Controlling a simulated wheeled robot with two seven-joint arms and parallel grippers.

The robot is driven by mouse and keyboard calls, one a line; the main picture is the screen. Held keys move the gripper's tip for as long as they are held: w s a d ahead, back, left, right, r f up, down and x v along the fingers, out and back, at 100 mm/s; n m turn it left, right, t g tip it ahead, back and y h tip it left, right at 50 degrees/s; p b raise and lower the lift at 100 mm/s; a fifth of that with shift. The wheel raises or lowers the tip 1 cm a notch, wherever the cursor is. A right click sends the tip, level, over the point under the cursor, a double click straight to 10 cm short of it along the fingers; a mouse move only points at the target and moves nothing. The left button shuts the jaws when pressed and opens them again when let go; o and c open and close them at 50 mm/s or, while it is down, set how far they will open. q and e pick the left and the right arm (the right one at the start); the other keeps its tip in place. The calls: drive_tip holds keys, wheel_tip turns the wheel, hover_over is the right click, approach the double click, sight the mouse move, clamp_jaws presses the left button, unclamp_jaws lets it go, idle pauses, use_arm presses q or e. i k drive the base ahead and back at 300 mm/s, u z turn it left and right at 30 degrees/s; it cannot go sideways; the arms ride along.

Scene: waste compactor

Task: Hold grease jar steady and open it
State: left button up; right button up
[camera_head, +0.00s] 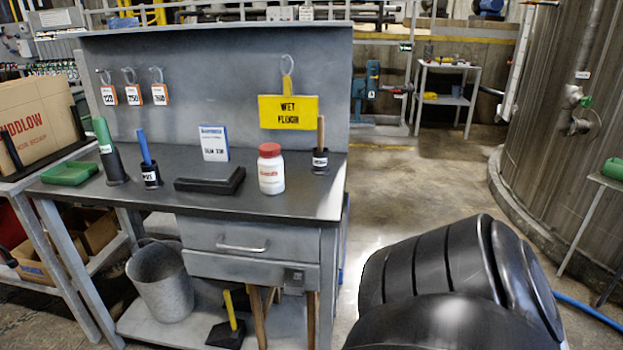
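The likely grease jar (271,169) is white with a red lid and red lettering. It stands upright on the dark top of the grey workbench (240,192), right of the middle. Its lid looks seated on the jar. Nothing touches the jar. Neither of my grippers shows in the head view. Only a black, ribbed part of my own arm fills the lower right, apart from the bench.
A black block (210,180) lies left of the jar. A black holder (320,161) with a wooden handle stands close on its right. A white-blue card (214,143) stands behind. A yellow sign (288,112) hangs above. A bucket (160,282) sits below.

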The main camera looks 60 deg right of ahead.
sight(271, 170)
drive_tip(key=z, duration=1.75)
